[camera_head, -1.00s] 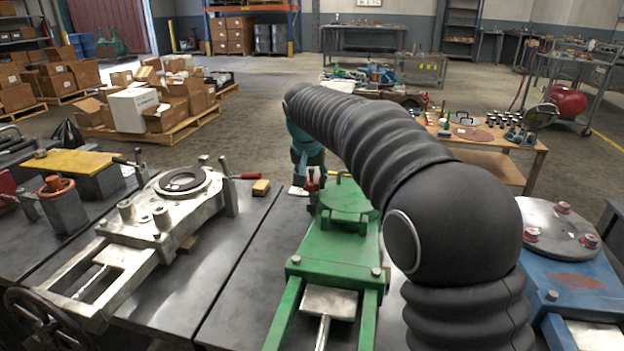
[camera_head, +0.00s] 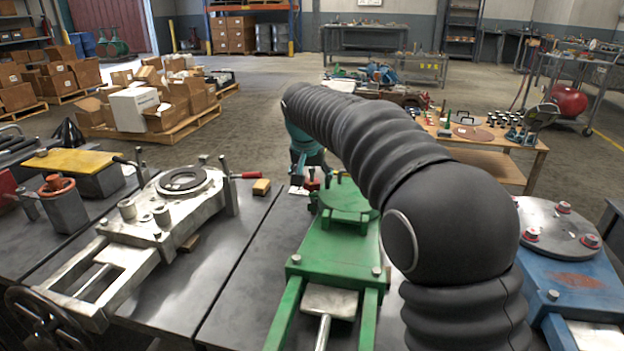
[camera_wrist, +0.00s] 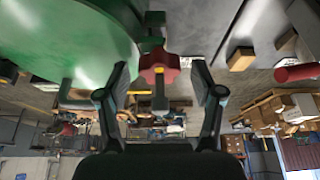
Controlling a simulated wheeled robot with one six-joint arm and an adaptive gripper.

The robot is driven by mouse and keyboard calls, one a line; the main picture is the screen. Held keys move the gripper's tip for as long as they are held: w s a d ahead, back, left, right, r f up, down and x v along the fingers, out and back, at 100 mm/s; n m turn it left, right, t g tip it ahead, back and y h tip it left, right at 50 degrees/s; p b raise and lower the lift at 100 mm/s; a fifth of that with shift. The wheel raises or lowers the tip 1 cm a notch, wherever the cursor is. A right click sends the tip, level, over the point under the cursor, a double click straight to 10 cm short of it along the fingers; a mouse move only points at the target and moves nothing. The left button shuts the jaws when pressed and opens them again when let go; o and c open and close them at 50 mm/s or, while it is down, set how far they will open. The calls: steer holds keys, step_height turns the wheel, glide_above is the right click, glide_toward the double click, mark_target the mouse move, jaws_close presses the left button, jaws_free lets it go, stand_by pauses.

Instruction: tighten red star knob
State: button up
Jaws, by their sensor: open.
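The red star knob (camera_wrist: 159,68) shows in the wrist view, on a stem at the edge of the round green plate (camera_wrist: 60,45). My gripper (camera_wrist: 160,82) is open, with one finger on each side of the knob and a visible gap to both. In the head view the green fixture (camera_head: 338,250) stands on the dark table, and the knob (camera_head: 312,184) is a small red spot at its far end. My arm hides part of the fixture's right side.
A grey metal fixture (camera_head: 160,215) with a red-handled lever stands to the left. A blue fixture (camera_head: 575,275) with a round plate stands to the right. A small yellow-brown block (camera_head: 261,187) lies on the table between the grey and green fixtures.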

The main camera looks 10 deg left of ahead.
steer(key=v, duration=1.2)
